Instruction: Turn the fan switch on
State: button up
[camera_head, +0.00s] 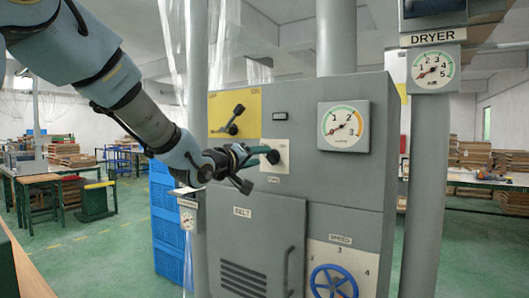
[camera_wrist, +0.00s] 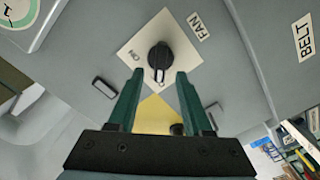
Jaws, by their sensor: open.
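The fan switch (camera_wrist: 159,57) is a round black knob on a white plate (camera_wrist: 139,42) marked FAN, with a small ON label to its left in the wrist view. My gripper (camera_wrist: 159,73) is open, with its two green fingers either side of the knob's lower part in that view. Whether they touch it cannot be told.
A yellow plate (camera_head: 247,97) with a black lever (camera_head: 234,121) is above and left of my gripper. A gauge (camera_head: 343,127) is to the right. Below are a BELT door (camera_head: 255,240) and a blue SPEED handwheel (camera_head: 333,282). A grey post (camera_head: 427,190) stands at right.

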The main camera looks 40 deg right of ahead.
aim_at(266, 155)
jog(key=shift+p+x, duration=0.4)
jog(key=shift+x, duration=1.25)
grip_shut()
